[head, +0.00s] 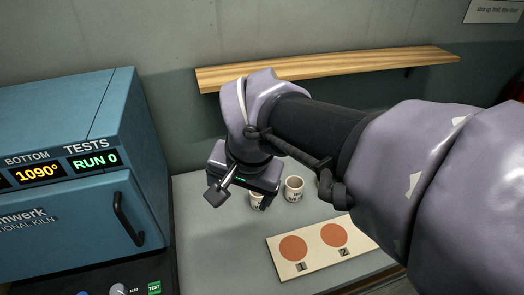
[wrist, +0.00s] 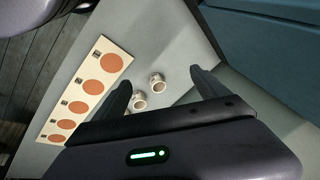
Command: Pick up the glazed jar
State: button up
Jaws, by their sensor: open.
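Two small pale jars with dark marks on their sides stand upright on the grey table. One jar (head: 294,189) is in clear view; the other jar (head: 257,200) is partly hidden behind my gripper (head: 238,191). In the wrist view, one jar (wrist: 157,83) shows between the open fingers of my gripper (wrist: 159,80), beyond their tips. The other jar (wrist: 139,101) is close to the finger at left. I cannot tell which jar is the glazed one. My gripper is open, empty and above the table.
A pale board (head: 318,259) with several numbered terracotta discs lies in front of the jars. A blue kiln (head: 60,180) with a black handle stands at left. A wooden shelf (head: 330,68) is on the wall behind. My arm hides the table's right part.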

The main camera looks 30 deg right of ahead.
jog(key=w+d+f+m+g+h, duration=0.2)
jog(key=w+d+f+m, duration=0.25)
jog(key=w+d, duration=0.5)
jog(key=m+g+h+p, duration=0.2)
jog(key=m+g, duration=0.1)
jog(key=m, duration=0.3)
send_near(296, 187)
jog(key=s+f+b, duration=0.1)
jog(key=b, duration=0.1)
jog(key=s+f+b, duration=0.1)
jog(key=b, duration=0.1)
jog(key=shift+d+m, duration=0.25)
jog(key=shift+d, duration=0.05)
jog(key=b+x, duration=0.2)
jog(key=x, duration=0.3)
jog(key=shift+f, duration=0.4)
jog(key=shift+s+r, duration=0.1)
jog(key=shift+c, duration=1.3)
jog(key=c, duration=1.3)
jog(key=shift+c, duration=0.2)
jog(key=shift+r, duration=0.15)
